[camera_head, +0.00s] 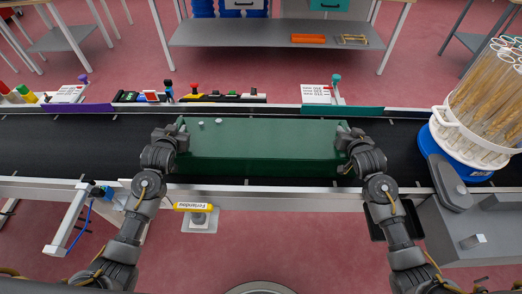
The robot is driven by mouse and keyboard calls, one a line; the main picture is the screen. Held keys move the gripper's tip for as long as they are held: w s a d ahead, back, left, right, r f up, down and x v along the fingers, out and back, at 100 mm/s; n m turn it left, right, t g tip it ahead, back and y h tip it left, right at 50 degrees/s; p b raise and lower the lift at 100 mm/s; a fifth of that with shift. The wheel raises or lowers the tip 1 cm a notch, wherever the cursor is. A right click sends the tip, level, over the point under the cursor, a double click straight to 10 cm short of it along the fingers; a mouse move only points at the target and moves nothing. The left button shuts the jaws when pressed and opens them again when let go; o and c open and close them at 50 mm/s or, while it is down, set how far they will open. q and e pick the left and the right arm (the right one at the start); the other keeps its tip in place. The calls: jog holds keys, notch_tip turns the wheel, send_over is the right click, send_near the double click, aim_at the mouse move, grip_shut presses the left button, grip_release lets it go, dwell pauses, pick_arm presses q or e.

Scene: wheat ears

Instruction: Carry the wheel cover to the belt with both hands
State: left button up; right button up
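The wheel cover appears to be the long dark green box-like piece (262,142), lying lengthwise over the black conveyor belt (60,142). I cannot tell whether it rests on the belt or hangs just above it. Two small pale pieces show on its top near the left end. My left gripper (181,137) is at the cover's left end, and my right gripper (344,138) is at its right end. Both seem to touch it. Their fingertips are too small and partly hidden to show whether they are closed on it.
A white basket (470,135) of wheat ears in tubes stands on a blue base at the belt's right. Metal rails edge the belt. Switches and buttons (220,97) line the far rail. A grey shelf table (275,34) holds an orange tray behind. The belt left of the cover is clear.

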pick_arm(q)
jog(key=o, duration=0.3)
jog(key=shift+s+r, duration=0.1)
jog(key=shift+r, duration=0.1)
pick_arm(e)
jog(key=o, duration=0.3)
jog(key=shift+s+r, duration=0.1)
jog(key=shift+r, duration=0.05)
pick_arm(q)
jog(key=shift+s, duration=0.3)
jog(key=v, duration=1.1)
jog(key=shift+r, duration=0.2)
pick_arm(e)
jog(key=v, duration=1.2)
pick_arm(q)
jog(key=shift+s, duration=0.1)
pick_arm(e)
jog(key=shift+a, duration=0.1)
